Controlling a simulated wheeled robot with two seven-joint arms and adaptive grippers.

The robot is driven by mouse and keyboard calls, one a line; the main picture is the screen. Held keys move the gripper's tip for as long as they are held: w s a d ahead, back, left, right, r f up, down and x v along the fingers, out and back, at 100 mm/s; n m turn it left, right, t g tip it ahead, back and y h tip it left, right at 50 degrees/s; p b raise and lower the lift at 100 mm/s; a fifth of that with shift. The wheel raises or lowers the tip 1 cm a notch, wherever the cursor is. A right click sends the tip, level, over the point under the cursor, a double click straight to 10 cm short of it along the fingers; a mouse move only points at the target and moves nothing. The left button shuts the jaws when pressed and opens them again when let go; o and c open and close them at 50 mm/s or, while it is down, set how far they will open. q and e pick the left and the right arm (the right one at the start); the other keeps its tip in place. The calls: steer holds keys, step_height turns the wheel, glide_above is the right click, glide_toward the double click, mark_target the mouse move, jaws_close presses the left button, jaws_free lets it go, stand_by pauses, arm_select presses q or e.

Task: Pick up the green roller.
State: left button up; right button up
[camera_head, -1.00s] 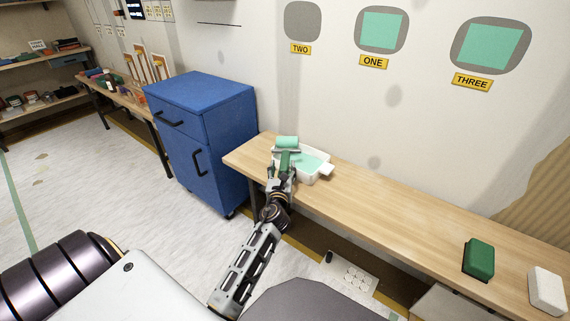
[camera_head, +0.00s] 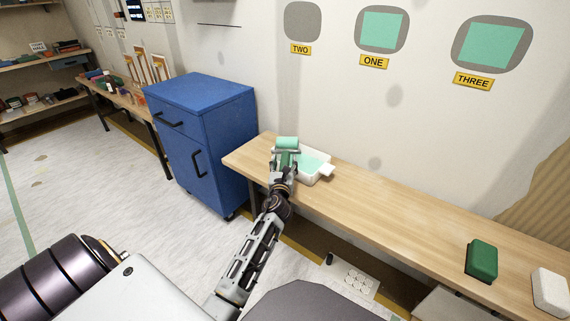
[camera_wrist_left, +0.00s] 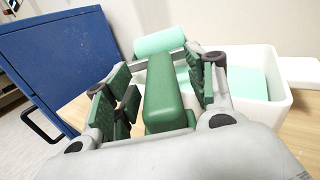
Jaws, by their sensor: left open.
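The green roller has a light green cylinder (camera_head: 287,142) and a dark green handle. It rests at the white tray (camera_head: 325,171) on the wooden bench. In the left wrist view the handle (camera_wrist_left: 166,92) stands between the open fingers of my left gripper (camera_wrist_left: 160,100), and the light green cylinder (camera_wrist_left: 159,40) lies just beyond. My left gripper (camera_head: 283,170) is open around the handle; a gap shows on the left side, and I cannot tell if the right pad touches. My right gripper is not in view.
A blue cabinet (camera_head: 205,140) stands left of the bench (camera_head: 400,215). A dark green block (camera_head: 481,260) and a white block (camera_head: 550,290) lie at the bench's right end. The bench middle is clear. The wall behind has panels marked TWO, ONE and THREE.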

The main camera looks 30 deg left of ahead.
mark_target(284, 162)
arm_select(q)
steer(key=shift+c, duration=0.4)
steer(key=c, duration=1.1)
steer(key=shift+c, duration=0.2)
steer(key=shift+r, duration=0.2)
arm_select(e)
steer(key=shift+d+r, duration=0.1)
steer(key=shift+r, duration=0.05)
arm_select(q)
steer(key=shift+r+p, duration=0.4)
step_height(284, 162, up, 5)
steer(key=p, duration=0.3)
steer(key=shift+f, duration=0.15)
step_height(284, 162, up, 2)
steer(key=shift+p, duration=0.55)
steer(key=shift+r+p, duration=0.55)
steer(key=shift+r, duration=0.55)
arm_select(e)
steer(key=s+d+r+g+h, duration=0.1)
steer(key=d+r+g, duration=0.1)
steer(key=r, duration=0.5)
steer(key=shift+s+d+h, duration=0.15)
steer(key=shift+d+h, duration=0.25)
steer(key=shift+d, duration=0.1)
